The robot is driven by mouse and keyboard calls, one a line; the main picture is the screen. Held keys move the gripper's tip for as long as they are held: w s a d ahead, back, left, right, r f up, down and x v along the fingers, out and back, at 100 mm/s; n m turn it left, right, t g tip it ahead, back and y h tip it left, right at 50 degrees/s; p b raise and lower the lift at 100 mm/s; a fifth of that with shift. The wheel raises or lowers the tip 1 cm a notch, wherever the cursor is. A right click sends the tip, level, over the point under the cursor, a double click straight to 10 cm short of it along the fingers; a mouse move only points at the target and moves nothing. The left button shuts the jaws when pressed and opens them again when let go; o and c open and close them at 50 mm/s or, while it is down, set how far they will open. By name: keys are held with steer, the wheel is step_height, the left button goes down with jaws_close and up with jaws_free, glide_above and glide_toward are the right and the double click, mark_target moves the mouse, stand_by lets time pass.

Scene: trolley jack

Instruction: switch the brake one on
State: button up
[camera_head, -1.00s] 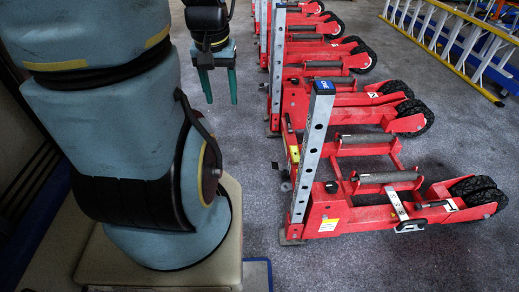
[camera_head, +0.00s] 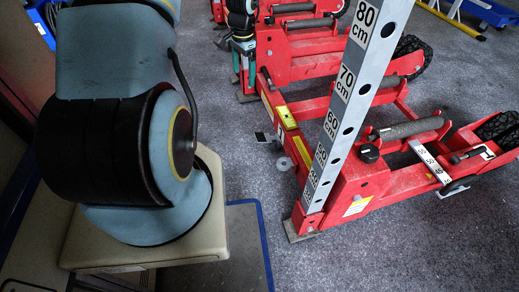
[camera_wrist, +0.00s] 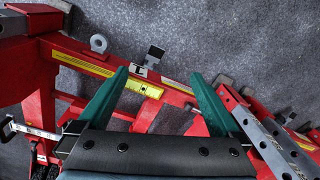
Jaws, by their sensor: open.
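The nearest red trolley jack (camera_head: 355,185) has an upright grey post (camera_head: 345,95) with centimetre marks. A small dark pedal-like plate (camera_head: 262,137) sticks out from its left side rail; I cannot tell its setting. It also shows in the wrist view as a dark tab (camera_wrist: 155,56), just beyond my fingertips and between them in the picture. A yellow label (camera_wrist: 144,88) lies on the rail below it. My gripper (camera_wrist: 157,75) is open and empty, its teal fingers apart.
A grey ring (camera_head: 285,163) sits beside the rail. More red jacks (camera_head: 300,45) stand behind in a row. The grey floor (camera_head: 230,165) left of the nearest jack is clear. A yellow ladder end (camera_head: 450,22) lies at the top right.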

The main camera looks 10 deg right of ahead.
mark_target(260, 137)
steer(key=w+d+f+m+b, duration=0.1)
steer(key=f+b, duration=0.4)
steer(key=f, duration=0.7)
steer(key=w+d+f+m+b, duration=0.1)
steer(key=d+f+b, duration=0.2)
steer(key=f, duration=0.9)
steer(key=w+d+f+m+b, duration=0.2)
steer(key=f+b, duration=0.5)
steer(key=f, duration=0.5)
steer(key=shift+f, duration=0.25)
steer(key=shift+a, duration=0.1)
jaws_close()
